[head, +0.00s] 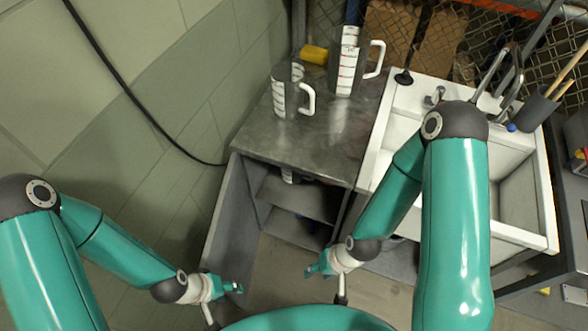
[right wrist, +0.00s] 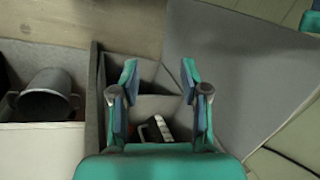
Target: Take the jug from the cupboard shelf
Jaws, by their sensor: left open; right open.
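The cupboard (head: 226,228) stands below a grey counter, its front open on dark shelves. A jug (head: 289,175) shows only as a small pale patch under the counter edge. In the right wrist view, a dark jug with a white marked part (right wrist: 155,130) sits inside a compartment, partly hidden by my gripper's body. My right gripper (head: 318,265) is open and empty in front of the cupboard; its spread fingers also show in the right wrist view (right wrist: 158,82). My left gripper (head: 234,287) is open and empty, near the bottom of the cupboard's left panel.
Two grey jugs with white handles, one nearer (head: 290,98) and one farther (head: 345,70), stand on the counter (head: 325,140), beside a yellow object (head: 314,54). A white sink (head: 525,222) is at right. A grey pot (right wrist: 45,97) is left in the right wrist view.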

